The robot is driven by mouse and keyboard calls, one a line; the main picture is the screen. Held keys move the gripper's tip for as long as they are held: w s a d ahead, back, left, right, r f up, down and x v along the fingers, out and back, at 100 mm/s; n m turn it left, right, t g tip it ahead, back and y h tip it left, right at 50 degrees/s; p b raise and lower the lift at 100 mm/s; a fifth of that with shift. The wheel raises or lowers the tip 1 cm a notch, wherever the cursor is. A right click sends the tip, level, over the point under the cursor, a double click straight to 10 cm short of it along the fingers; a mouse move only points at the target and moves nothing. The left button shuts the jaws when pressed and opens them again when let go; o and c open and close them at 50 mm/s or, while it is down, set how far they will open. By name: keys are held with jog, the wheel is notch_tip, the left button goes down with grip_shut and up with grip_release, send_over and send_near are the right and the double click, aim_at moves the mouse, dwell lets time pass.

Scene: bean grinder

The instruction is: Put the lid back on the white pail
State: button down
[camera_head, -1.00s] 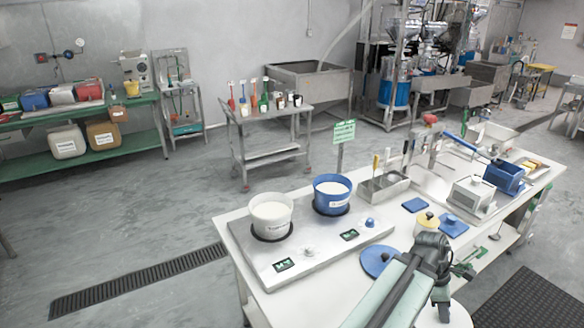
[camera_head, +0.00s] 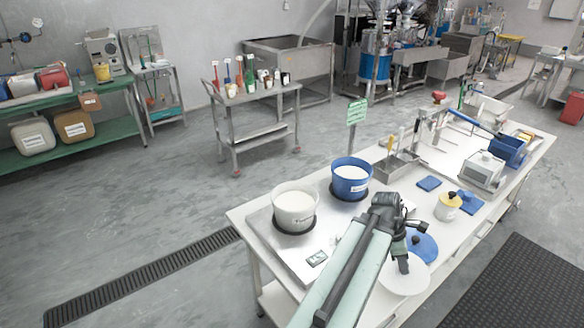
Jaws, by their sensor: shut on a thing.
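The white pail (camera_head: 294,211) stands open on the steel plate at the table's near left, with pale contents showing. The round white lid (camera_head: 405,280) is at my gripper (camera_head: 402,264), to the right of and nearer than the pail. My gripper is shut on the white lid; its fingertips are small and partly hidden by the wrist. The lid looks held above the table, though its height is hard to judge. It overlaps the near edge of the blue lid (camera_head: 425,248) in the picture.
The blue pail (camera_head: 350,180), also open, stands just behind and right of the white one. A green sign (camera_head: 356,112) rises behind it. My arm crosses the table's front.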

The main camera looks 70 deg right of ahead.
jog(key=w+d+r+n+h+p, duration=0.15)
jog(key=w+d+r+p, duration=0.3)
jog(key=w, duration=0.55)
jog(key=w+d+r+n+p, duration=0.2)
jog(key=w+d+r+p, duration=0.25)
jog(key=w, duration=0.55)
jog(key=w+d+r+n+p, duration=0.2)
jog(key=w+d+r+p, duration=0.25)
jog(key=w, duration=0.45)
jog(key=w+r+n+t+p, duration=0.1)
jog(key=w+r+p, duration=0.2)
jog(key=w, duration=0.9)
notch_tip(320, 180, down, 6)
jog(key=b, duration=0.7)
jog(key=shift+a+f+h, duration=0.15)
jog(key=shift+h, duration=0.3)
jog(key=shift+s+f, duration=0.15)
jog(key=shift+s, duration=0.05)
jog(key=c, duration=0.6)
grip_release()
jog(key=shift+o, duration=0.2)
